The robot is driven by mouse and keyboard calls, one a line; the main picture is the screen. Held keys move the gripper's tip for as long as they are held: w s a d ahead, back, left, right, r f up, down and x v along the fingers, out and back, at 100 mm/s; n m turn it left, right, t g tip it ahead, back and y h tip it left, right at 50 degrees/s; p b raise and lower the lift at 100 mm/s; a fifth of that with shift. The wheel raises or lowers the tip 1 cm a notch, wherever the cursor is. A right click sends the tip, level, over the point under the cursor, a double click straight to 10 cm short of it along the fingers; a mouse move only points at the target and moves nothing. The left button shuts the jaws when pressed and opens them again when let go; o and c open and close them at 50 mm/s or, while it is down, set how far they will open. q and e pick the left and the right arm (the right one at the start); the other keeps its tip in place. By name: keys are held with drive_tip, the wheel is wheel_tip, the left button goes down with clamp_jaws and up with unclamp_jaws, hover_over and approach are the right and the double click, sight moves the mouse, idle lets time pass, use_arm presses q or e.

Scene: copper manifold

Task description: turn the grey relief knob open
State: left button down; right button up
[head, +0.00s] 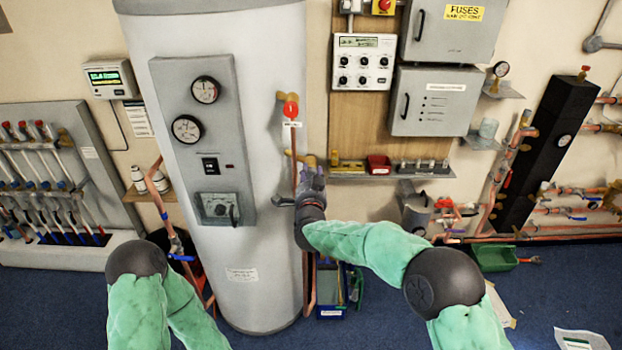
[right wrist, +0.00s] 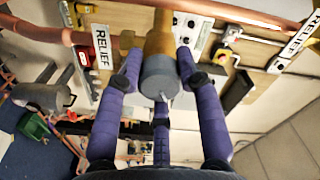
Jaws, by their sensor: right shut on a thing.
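The grey relief knob (right wrist: 158,76) shows in the right wrist view as a short grey cylinder on a brass valve body (right wrist: 161,42), with a small pin at its front. My right gripper (right wrist: 158,88) is shut on it, with purple fingers at both sides and one below. In the head view my right gripper (head: 311,180) is at the front of the tank, at the copper pipe just below a brass fitting (head: 300,158). The gripper hides the knob there. A white RELIEF label (right wrist: 102,46) is beside the valve. My left gripper is not in view.
A red knob (head: 291,108) sits higher on the same pipe. The white tank (head: 262,235) stands close to the left of my right gripper. A shelf with a red bin (head: 379,164) is to the right. Copper pipes run down below the gripper.

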idle(0.4)
drive_tip(key=o, duration=1.2)
drive_tip(key=shift+c, duration=0.2)
drive_tip(key=shift+s, duration=0.1)
drive_tip(key=s, duration=1.1)
drive_tip(key=shift+s, duration=0.4)
